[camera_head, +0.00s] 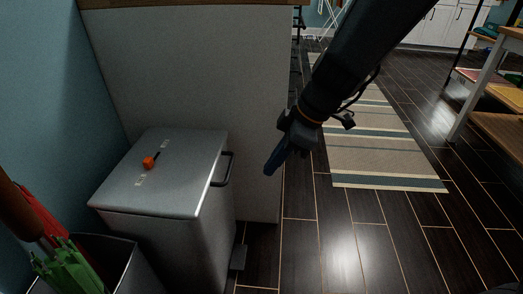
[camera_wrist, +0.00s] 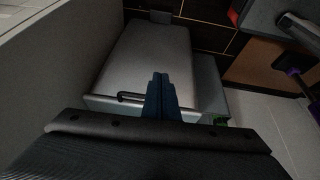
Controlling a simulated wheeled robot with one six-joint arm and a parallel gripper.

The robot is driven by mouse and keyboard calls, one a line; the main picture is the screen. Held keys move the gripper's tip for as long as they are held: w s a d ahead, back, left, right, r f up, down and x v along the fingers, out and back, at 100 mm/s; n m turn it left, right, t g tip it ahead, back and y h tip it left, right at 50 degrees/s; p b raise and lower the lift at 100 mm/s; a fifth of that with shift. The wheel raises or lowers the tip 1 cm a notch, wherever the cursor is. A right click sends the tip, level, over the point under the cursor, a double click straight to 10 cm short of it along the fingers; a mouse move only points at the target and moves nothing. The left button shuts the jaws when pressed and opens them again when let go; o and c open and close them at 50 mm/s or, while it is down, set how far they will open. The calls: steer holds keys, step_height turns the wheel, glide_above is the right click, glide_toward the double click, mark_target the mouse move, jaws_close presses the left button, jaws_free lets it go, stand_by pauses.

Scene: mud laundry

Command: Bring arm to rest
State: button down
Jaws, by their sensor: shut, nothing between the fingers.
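My arm reaches down from the top right in the head view, and my gripper (camera_head: 273,168) hangs in the air to the right of a grey metal bin. The blue fingers are together and hold nothing. In the wrist view my gripper (camera_wrist: 160,78) shows at the middle, fingers closed, with the bin behind it. The fingers look apart from the bin and its handle, though the exact gap is hard to tell.
The lidded bin (camera_head: 180,176) has a dark handle (camera_head: 223,169), and a small orange item (camera_head: 149,162) lies on its lid. Umbrellas (camera_head: 62,262) stand at the lower left. A striped rug (camera_head: 380,140) covers the dark floor. A shelf unit (camera_head: 485,80) stands at right.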

steer(key=s+r+m+h, duration=0.25)
steer(key=s+m, duration=0.35)
steer(key=s, duration=0.3)
steer(key=s+r+m+h, duration=0.1)
steer(key=s+r+m, duration=0.2)
steer(key=s+m, duration=0.5)
steer(key=d+r+m+h+p, duration=0.1)
steer(key=d+r+m+p, duration=0.1)
steer(key=d+r+p, duration=0.8)
steer(key=s+d+r+m+p, duration=0.1)
steer(key=d+r+m+p, duration=0.1)
steer(key=d+r+p, duration=0.8)
step_height(320, 180, up, 6)
steer(key=p, duration=1.4)
steer(key=shift+s+d+h+p, duration=0.25)
steer(key=shift+d+h+p, duration=0.1)
steer(key=shift+d, duration=0.05)
